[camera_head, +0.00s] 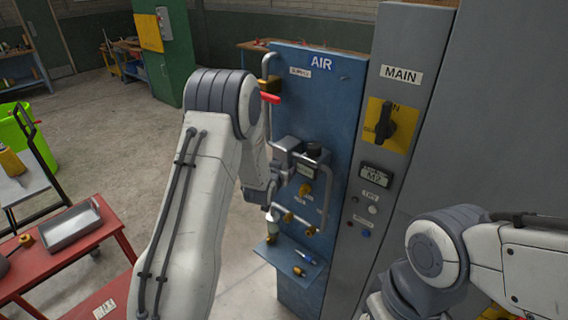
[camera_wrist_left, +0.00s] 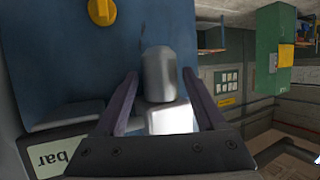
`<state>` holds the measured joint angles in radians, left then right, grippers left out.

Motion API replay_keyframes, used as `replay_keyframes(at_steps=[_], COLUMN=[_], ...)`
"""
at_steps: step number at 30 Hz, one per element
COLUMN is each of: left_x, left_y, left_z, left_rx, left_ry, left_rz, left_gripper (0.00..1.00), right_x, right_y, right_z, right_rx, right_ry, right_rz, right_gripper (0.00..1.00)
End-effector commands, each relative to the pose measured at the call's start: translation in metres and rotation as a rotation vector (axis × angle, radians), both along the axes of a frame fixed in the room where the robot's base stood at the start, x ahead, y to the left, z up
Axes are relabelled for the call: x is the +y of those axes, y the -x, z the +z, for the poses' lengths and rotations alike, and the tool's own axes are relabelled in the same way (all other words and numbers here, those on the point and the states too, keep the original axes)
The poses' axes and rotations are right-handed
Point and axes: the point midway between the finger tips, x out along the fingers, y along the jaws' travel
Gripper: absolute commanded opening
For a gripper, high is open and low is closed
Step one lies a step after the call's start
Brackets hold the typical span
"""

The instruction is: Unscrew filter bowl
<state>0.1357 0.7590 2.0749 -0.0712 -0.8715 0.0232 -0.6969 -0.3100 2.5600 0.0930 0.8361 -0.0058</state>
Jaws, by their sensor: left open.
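The blue AIR panel (camera_head: 330,95) carries a regulator unit with a gauge (camera_head: 304,170). My left gripper (camera_head: 270,203) is in front of the panel, below and left of the gauge, partly hidden by my arm. In the left wrist view a grey rounded cylinder, which looks like the filter bowl (camera_wrist_left: 160,72), stands between the two open fingers of my left gripper (camera_wrist_left: 160,85). I see a gap on each side of it, and cannot tell its depth. The gauge marked "bar" (camera_wrist_left: 62,155) is close by at lower left. My right gripper is out of view.
A small blue shelf (camera_head: 283,257) with small parts juts out below the pipes. A red valve handle (camera_head: 270,98) is above. The grey MAIN cabinet (camera_head: 402,75) stands right of the panel. A red cart (camera_head: 50,270) with a metal tray (camera_head: 72,228) is at left.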

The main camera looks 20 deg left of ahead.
Motion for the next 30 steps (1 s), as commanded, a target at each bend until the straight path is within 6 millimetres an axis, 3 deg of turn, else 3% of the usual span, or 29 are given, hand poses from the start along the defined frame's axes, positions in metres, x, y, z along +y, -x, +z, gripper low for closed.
replay_keyframes(at_steps=[13,14,19,20,21,24,30], left_x=[0.0003,0.0003,0.0003,0.0003,0.0003,0.0003,0.0028], left_y=[-0.0105,-0.0104,-0.0104,-0.0104,-0.0103,-0.0103,-0.0112], left_z=[-0.0050,-0.0050,-0.0048,-0.0048,-0.0048,-0.0048,-0.0052], left_rx=[0.000,0.000,0.000,0.000,0.000,0.000,-0.002], left_ry=[0.000,0.000,0.000,0.000,0.000,0.000,0.000], left_rz=[-0.001,-0.001,-0.001,-0.001,-0.001,-0.001,-0.050], left_gripper=[0.71,0.64,0.00,0.48,0.33,0.00,0.00], right_x=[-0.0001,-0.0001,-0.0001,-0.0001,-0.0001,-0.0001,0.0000], right_y=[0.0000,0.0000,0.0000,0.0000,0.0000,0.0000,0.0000], right_z=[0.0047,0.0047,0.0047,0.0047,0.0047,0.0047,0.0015], right_rx=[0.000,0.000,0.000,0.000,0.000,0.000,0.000], right_ry=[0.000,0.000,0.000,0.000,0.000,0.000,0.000], right_rz=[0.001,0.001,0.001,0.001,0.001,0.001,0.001], right_gripper=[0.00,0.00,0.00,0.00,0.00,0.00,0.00])
